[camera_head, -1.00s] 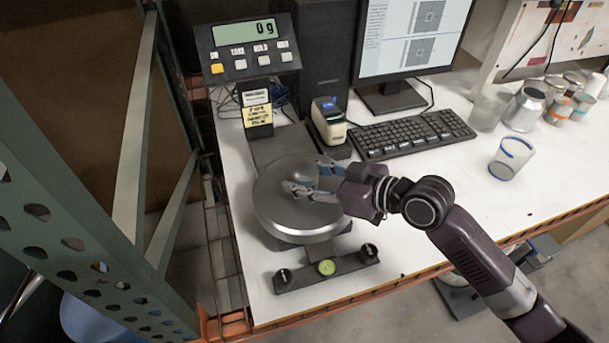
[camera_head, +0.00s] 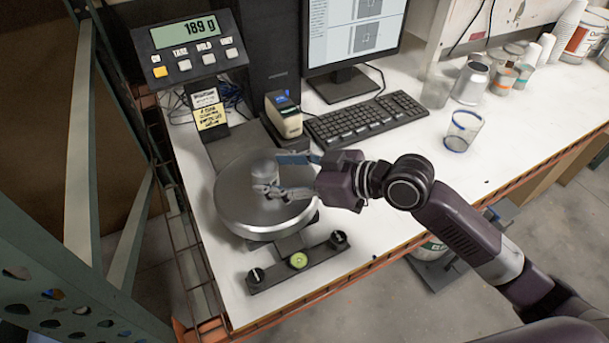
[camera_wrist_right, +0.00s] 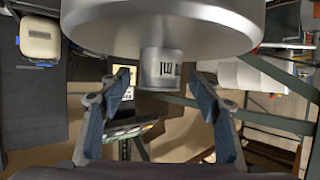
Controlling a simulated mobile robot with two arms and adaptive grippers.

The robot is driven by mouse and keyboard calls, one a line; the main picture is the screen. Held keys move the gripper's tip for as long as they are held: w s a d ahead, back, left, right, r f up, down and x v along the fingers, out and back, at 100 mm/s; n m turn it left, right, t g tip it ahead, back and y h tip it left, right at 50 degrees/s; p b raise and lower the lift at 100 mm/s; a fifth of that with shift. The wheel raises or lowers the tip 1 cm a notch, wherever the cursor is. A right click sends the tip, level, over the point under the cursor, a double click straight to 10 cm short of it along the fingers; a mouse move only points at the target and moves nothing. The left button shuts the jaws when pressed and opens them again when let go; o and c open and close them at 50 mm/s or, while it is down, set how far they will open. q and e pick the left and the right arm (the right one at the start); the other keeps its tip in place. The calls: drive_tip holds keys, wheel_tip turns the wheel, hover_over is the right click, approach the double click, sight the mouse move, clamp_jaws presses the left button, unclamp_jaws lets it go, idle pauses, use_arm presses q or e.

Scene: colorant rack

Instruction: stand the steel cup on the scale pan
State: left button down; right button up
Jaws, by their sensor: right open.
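The steel cup (camera_head: 265,170) stands upright on the round scale pan (camera_head: 236,205) in the head view. In the wrist view, which looks upside down, the cup (camera_wrist_right: 160,68) meets the pan (camera_wrist_right: 160,22). My right gripper (camera_head: 282,175) is open, with its fingers low over the pan. In the wrist view its fingertips (camera_wrist_right: 160,92) are spread to either side of the cup, with visible gaps. The scale display (camera_head: 194,32) reads 189 g. My left gripper is not in view.
A small label printer (camera_head: 284,115) and a keyboard (camera_head: 366,116) lie behind the pan. A clear cup with a blue rim (camera_head: 462,131) stands to the right, with several cans and cups farther back. The bench front is mostly clear.

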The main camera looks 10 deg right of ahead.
drive_tip(key=b+v, duration=0.1)
drive_tip(key=v, duration=0.6)
drive_tip(key=shift+d+f+b, duration=0.1)
drive_tip(key=shift+f+b, duration=0.1)
drive_tip(key=shift+b, duration=0.15)
drive_tip(key=shift+v, duration=0.8)
drive_tip(key=shift+r, duration=0.1)
